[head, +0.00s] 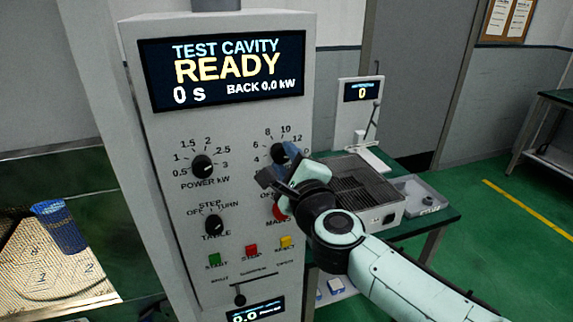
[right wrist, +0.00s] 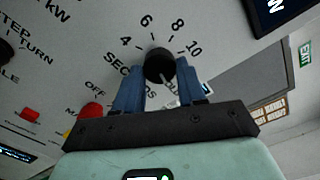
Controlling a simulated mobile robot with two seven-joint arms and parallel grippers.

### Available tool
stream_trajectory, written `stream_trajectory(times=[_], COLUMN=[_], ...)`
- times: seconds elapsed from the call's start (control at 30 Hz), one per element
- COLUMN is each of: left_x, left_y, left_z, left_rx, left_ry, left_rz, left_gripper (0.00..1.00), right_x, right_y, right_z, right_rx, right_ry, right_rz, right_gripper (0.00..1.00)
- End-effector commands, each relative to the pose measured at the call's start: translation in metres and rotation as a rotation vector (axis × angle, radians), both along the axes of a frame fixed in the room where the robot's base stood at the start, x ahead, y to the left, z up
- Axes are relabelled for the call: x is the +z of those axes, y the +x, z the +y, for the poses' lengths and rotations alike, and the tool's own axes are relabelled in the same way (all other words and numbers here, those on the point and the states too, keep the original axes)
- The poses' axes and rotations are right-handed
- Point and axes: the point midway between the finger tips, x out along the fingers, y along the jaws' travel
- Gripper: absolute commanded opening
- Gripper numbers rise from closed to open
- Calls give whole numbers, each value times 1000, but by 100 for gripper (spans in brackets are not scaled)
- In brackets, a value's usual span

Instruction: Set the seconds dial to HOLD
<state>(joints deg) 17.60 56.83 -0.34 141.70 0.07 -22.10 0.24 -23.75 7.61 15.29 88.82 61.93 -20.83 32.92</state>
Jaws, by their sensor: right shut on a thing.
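The seconds dial (head: 278,153) is a black round knob on the upper right of the white panel. In the right wrist view the dial (right wrist: 157,62) sits between the two blue fingers of my right gripper (right wrist: 158,75), which is shut on it. Its pale pointer line slants down and right, toward lettering partly hidden by the right finger. The numbers 4, 6, 8 and 10 show around it. In the head view my right gripper (head: 287,158) covers the dial's lower right side. My left gripper is not in view.
The display (head: 222,70) reads TEST CAVITY, READY, 0 s. The power dial (head: 203,166) and table dial (head: 213,225) are on the left. A red knob (head: 279,208) is just below my gripper. Green, red and yellow buttons are lower. A grey unit (head: 385,213) stands right.

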Motion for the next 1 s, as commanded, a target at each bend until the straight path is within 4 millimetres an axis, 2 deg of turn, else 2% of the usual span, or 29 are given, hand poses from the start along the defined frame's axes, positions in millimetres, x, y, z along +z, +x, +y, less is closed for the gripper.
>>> stream_trajectory(times=[0.33, 0.83, 0.87, 0.9, 0.93, 1.0], left_x=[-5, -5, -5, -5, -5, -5], left_y=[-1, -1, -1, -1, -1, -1], left_z=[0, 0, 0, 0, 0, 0], left_rx=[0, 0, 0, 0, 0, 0], left_ry=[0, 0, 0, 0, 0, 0], left_rz=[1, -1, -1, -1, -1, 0], left_gripper=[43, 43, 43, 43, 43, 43], right_x=[-1, -1, -1, -1, -1, -1], right_y=[0, 0, 0, 0, 0, 0], right_z=[0, 0, 0, 0, 0, 0], right_rx=[0, 0, 0, 0, 0, 0], right_ry=[121, 140, 140, 139, 139, 139], right_rz=[40, 46, 46, 46, 46, 46], right_gripper=[9, 9, 43, 56, 66, 66])
